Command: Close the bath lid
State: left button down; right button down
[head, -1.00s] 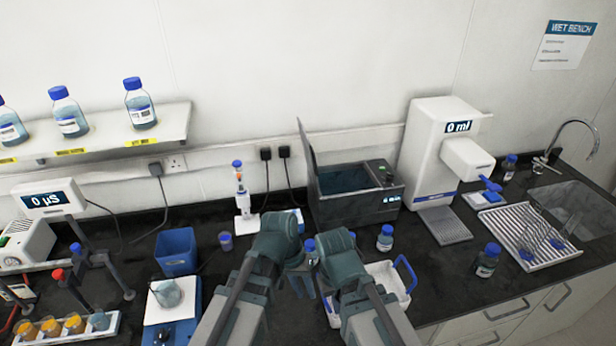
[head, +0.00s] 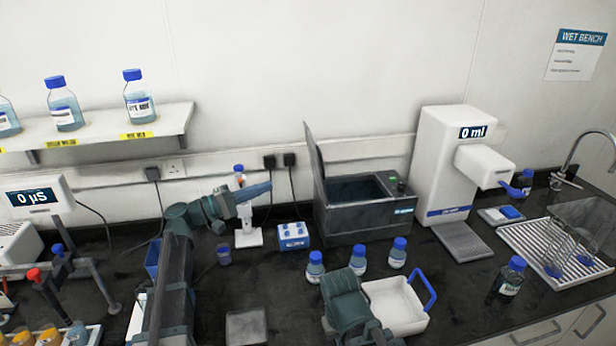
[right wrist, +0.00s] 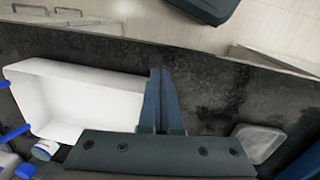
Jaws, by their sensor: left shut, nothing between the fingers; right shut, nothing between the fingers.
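The bath (head: 362,222) is a dark grey box at the back of the bench, with a bluish inside. Its thin dark lid (head: 314,165) stands up, open, along the left edge of the bath. My left gripper (head: 267,188) is shut and empty. It points right in the head view, left of the lid and apart from it, in front of the pipette stand. My right gripper shows in the right wrist view (right wrist: 161,98), shut and empty beside a white basket. In the head view only my right arm shows there; the fingertips are hidden.
The white basket (head: 392,312) with a blue handle stands in front of the bath. Several blue-capped bottles (head: 359,258) stand between them. A blue rack (head: 293,236) sits left of the bath, beside the pipette stand (head: 247,232). The white dispenser (head: 440,165) stands close on the right.

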pick_arm(q)
jog(key=p+x, duration=0.2)
jog(key=x, duration=1.2)
jog(key=shift+d, duration=0.15)
jog(key=shift+s, duration=0.1)
